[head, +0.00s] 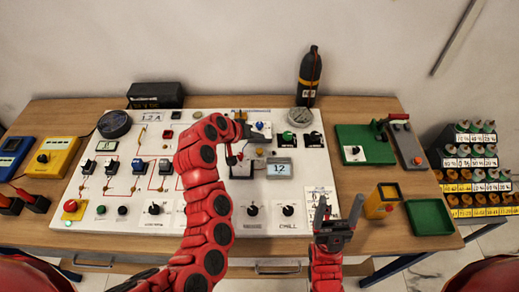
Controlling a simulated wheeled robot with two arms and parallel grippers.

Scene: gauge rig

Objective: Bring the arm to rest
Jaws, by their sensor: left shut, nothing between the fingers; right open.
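My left arm, red with black joints, reaches up across the white panel (128,222) in the head view. Its dark gripper (255,133) is shut and empty over the upper middle of the panel, close to a blue-and-white switch and a red knob. I cannot tell whether it touches anything there. My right gripper (332,212) is open and empty, near the table's front edge at the panel's lower right corner, with its fingers pointing away from me. The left arm hides part of the panel's middle.
A grey display (279,168) reading 12 sits right of the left arm. A dark bottle (309,78) stands behind the panel. A green board (362,142), a yellow container (381,201) and a green tray (430,217) are on the right.

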